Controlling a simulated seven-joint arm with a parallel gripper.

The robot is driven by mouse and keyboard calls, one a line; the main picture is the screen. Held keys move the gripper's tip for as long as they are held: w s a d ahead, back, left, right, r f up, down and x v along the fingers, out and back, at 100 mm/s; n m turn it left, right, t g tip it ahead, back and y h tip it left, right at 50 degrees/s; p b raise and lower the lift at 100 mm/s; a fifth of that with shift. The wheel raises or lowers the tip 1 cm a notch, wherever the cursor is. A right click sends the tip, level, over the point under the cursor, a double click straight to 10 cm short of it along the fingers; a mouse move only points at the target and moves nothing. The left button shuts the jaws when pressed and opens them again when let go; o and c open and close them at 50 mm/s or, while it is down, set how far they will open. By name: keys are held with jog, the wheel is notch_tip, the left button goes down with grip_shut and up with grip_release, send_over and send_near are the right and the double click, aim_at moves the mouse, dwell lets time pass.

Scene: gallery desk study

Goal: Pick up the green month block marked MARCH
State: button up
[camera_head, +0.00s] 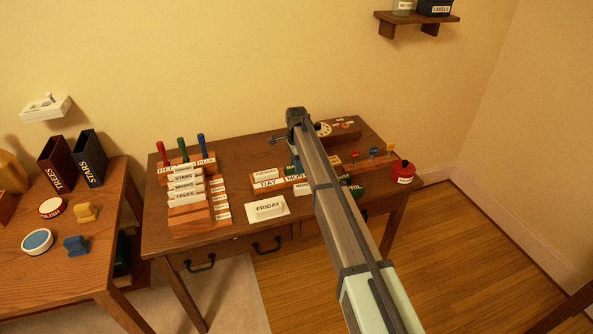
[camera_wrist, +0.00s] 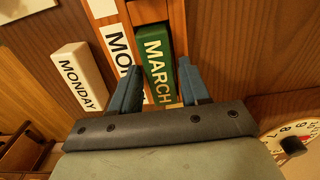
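The green block marked MARCH (camera_wrist: 155,58) lies in a wooden holder (camera_wrist: 178,28) in the wrist view, its white letters facing me. My gripper (camera_wrist: 160,72) is open, with one blue finger on each side of the block's near part. I cannot tell whether the fingers touch it.
A white MONDAY block (camera_wrist: 78,75) lies left of the holder, and a round dial (camera_wrist: 296,138) is at the right.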

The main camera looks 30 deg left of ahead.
grip_shut()
